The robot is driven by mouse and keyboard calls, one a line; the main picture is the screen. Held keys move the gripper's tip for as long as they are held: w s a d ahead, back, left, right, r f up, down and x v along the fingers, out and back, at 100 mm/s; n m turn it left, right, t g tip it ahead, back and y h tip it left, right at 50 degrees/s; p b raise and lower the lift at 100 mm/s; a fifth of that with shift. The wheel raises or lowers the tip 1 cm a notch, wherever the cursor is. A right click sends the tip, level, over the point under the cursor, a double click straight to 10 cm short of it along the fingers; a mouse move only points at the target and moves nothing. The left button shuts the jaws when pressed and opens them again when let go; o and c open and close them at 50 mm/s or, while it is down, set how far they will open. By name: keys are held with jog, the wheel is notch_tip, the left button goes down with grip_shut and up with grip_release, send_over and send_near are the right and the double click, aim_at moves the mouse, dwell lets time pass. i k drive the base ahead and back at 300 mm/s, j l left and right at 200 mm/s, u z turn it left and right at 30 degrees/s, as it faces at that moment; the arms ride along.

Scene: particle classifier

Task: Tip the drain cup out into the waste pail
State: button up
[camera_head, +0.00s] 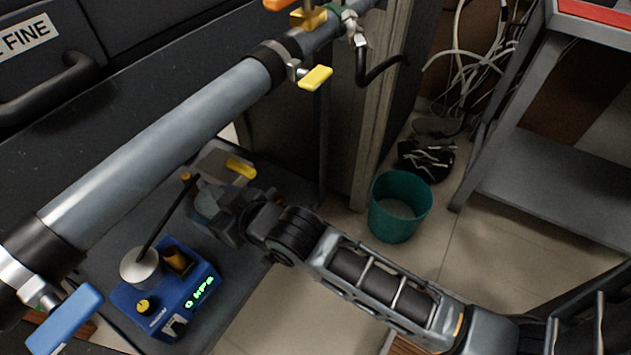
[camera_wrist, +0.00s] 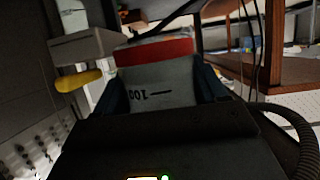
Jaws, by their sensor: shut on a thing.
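The drain cup (camera_wrist: 155,88) is a pale cup with a red band and a printed 100 scale mark, which reads upside down in the wrist view. My gripper (camera_wrist: 160,80) is shut on it, with a dark finger on each side. In the head view my gripper (camera_head: 214,210) is at the dark bench, below the big grey pipe, and mostly hides the cup. The cup's contents do not show. The waste pail (camera_head: 384,222) is a teal bucket on the floor, right of my gripper and well apart from it. Its inside bottom looks pale.
A yellow-handled valve (camera_head: 240,168) is close above my gripper. A blue pump with a green kPa display (camera_head: 190,288) stands on the bench at lower left. The grey pipe (camera_head: 160,145) crosses overhead. A grey shelf rack (camera_head: 540,190) and loose cables (camera_head: 465,65) are beyond the pail.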

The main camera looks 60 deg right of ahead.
aim_at(400, 200)
jog(key=k+l, duration=0.2)
jog(key=l, duration=0.15)
jog(key=k+l, duration=0.15)
jog(key=l, duration=0.15)
jog(key=k+l, duration=0.2)
jog(key=l, duration=0.15)
jog(key=k+l, duration=0.2)
jog(key=l, duration=0.15)
